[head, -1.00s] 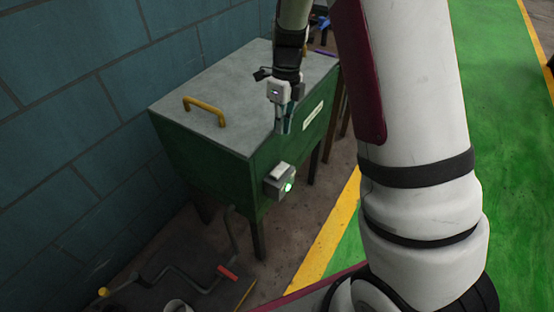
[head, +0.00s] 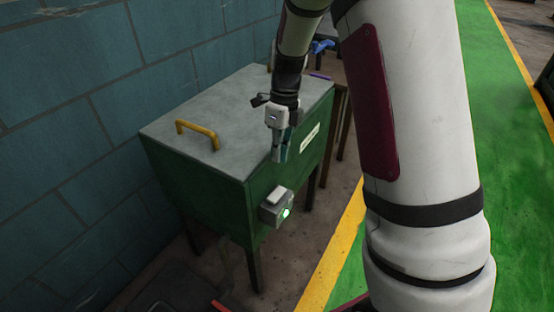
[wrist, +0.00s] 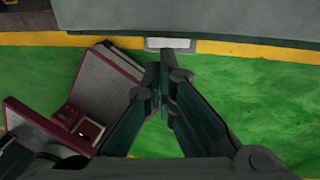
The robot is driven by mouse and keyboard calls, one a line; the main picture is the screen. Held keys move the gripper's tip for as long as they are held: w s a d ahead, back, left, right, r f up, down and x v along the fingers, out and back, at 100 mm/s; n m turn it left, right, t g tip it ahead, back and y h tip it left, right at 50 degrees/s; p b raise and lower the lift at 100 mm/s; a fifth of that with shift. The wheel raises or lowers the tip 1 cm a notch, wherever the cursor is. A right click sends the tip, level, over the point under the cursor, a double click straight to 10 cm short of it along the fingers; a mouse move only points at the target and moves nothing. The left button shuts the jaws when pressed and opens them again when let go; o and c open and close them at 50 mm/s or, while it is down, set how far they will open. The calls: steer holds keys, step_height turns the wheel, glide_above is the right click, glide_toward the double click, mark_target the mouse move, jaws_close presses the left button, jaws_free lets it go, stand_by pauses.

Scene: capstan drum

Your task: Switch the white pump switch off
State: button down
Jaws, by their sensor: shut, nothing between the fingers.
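The white pump switch (head: 276,197) sits on a grey box (head: 272,213) on the front of the green cabinet (head: 215,190). My gripper (head: 279,158) hangs above the switch, pointing down beside the cabinet's top front edge, apart from the switch. In the wrist view my gripper (wrist: 163,100) shows its fingers closed together with nothing between them. The switch cannot be made out for certain in the wrist view.
A yellow handle (head: 198,132) stands on the cabinet's grey lid (head: 225,105). A white label (head: 310,138) is on the front. A blue block wall (head: 60,130) is behind. Green floor (head: 505,150) with a yellow line lies to the right. A blue item (head: 322,46) is farther back.

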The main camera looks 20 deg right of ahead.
mark_target(274, 196)
steer(key=f+b, duration=0.1)
steer(key=f, duration=0.3)
steer(key=a+f+b, duration=0.1)
steer(key=f, duration=0.2)
steer(key=s+f+b, duration=0.1)
steer(key=f, duration=0.3)
steer(key=shift+s+a+f, duration=0.1)
steer(key=shift+a+f, duration=0.2)
steer(key=shift+s+a+f+t+h, duration=0.3)
steer(key=shift+a+h, duration=0.05)
steer(key=shift+h, duration=0.15)
steer(key=shift+d+f, duration=0.1)
steer(key=shift+f, duration=0.1)
steer(key=shift+d+p, duration=0.1)
steer(key=shift+p, duration=0.2)
